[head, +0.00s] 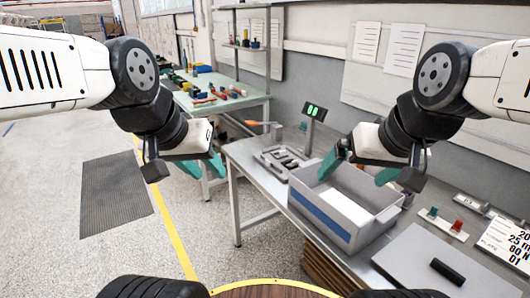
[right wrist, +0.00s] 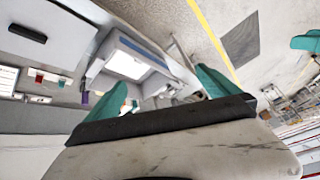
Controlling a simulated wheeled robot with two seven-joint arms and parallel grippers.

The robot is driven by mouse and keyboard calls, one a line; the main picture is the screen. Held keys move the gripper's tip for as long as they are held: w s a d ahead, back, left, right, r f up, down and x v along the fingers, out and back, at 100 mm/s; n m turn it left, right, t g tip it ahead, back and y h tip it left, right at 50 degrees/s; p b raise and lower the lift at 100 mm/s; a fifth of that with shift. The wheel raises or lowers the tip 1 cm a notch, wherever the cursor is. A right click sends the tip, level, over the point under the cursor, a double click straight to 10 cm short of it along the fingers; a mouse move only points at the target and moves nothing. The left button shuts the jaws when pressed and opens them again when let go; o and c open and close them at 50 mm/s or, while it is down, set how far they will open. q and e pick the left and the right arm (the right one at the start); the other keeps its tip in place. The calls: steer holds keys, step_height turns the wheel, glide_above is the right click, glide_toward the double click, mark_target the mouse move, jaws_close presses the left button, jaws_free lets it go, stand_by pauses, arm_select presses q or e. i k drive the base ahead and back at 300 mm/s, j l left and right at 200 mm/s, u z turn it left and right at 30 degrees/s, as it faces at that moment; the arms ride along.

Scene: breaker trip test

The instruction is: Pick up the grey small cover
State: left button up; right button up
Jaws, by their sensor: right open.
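A flat grey cover (head: 425,262) with a black bar handle (head: 447,271) lies on the bench at the lower right of the head view. It also shows at the top left of the right wrist view (right wrist: 50,19). My right gripper (head: 356,178) is open and empty above the grey bin, up and left of the cover and apart from it. Its two teal fingers stand wide apart in the right wrist view (right wrist: 158,88). My left gripper (head: 203,167) hangs left of the bench, its teal fingers apart with nothing seen between them.
A grey bin (head: 317,213) with a blue stripe stands on the bench (head: 243,153), a pale sheet inside. Behind it are a grey slotted fixture (head: 282,160) and a small green display (head: 313,111). Green and red buttons (head: 443,221) and a printed plate (head: 505,243) lie beyond the cover.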

mark_target(283, 154)
steer(key=i+j+z, duration=0.1)
steer(key=i+j, duration=0.15)
steer(key=i+j+z, duration=0.1)
steer(key=i+j, duration=0.15)
steer(key=i+j+z, duration=0.1)
steer(key=i+j, duration=0.15)
steer(key=j, duration=0.2)
steer(key=i+j+z, duration=0.25)
steer(key=i+j, duration=0.2)
steer(key=j, duration=0.3)
steer(key=i+j+z, duration=0.1)
steer(key=j, duration=0.3)
steer(key=i, duration=0.1)
